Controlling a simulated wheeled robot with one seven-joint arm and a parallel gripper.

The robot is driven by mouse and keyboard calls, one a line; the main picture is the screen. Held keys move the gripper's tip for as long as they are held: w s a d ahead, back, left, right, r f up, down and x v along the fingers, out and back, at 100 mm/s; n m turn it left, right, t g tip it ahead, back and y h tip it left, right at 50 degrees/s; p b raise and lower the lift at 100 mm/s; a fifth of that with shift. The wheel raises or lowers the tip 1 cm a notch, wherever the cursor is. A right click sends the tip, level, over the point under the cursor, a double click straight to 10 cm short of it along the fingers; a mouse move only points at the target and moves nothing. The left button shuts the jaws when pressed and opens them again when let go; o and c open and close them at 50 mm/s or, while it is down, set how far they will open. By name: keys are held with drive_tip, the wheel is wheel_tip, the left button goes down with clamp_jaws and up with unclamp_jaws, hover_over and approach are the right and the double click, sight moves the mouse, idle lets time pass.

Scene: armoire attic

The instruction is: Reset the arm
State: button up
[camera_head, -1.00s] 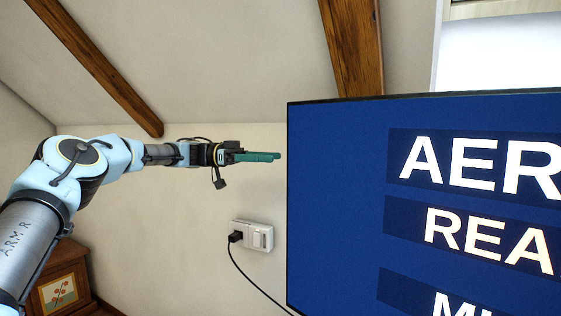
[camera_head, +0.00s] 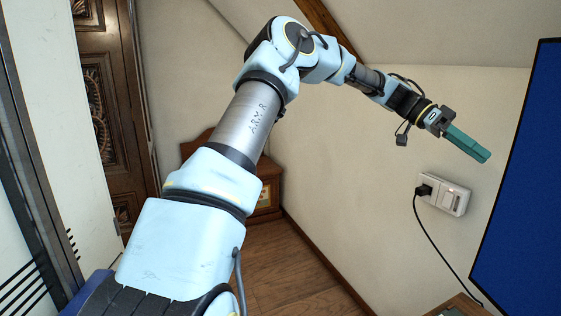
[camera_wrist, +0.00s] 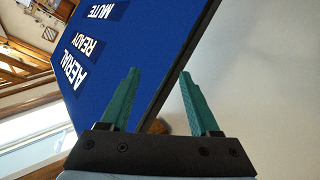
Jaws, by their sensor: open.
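My gripper (camera_head: 487,157) is at the end of my outstretched arm, at the right in the head view, pointing right and down. It is beside the blue screen (camera_head: 525,190), and the head view does not show how far apart they are. In the wrist view my gripper (camera_wrist: 163,85) shows two green fingers spread apart with nothing between them. The screen (camera_wrist: 115,55) shows there behind the fingers, with white words "AERIAL", "READY" and "MUTE", and its dark edge runs between them.
A white wall socket (camera_head: 452,197) with a black plug and cable (camera_head: 430,240) is below my gripper. A wooden cabinet (camera_head: 268,190) stands at the back behind my arm. A carved wooden door (camera_head: 105,95) is at the left. Bare floor (camera_head: 300,275) shows in the lower middle.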

drive_tip(key=w+a+f+n+t+y, duration=0.1)
drive_tip(key=a+f+n+t+y, duration=0.2)
drive_tip(key=a, duration=0.5)
drive_tip(key=w+a+f+n+t+p, duration=0.1)
drive_tip(key=w+a+f+n+t, duration=0.1)
drive_tip(key=a+f+n, duration=0.5)
drive_tip(key=w+a+f+n+t+y, duration=0.1)
drive_tip(key=a+f+n+t+y, duration=0.15)
drive_tip(key=a, duration=0.75)
drive_tip(key=s+a+f+n+t+y, duration=0.1)
drive_tip(key=s+a+n, duration=0.3)
drive_tip(key=a, duration=0.8)
drive_tip(key=s+a+f+n+t+y+p, duration=0.1)
drive_tip(key=s+a+n+t, duration=0.2)
drive_tip(key=a, duration=0.9)
drive_tip(key=shift+s+a+n, duration=0.4)
drive_tip(key=shift+s+n, duration=0.15)
drive_tip(key=shift+n, duration=0.6)
drive_tip(key=shift+r, duration=0.2)
drive_tip(key=shift+o, duration=0.3)
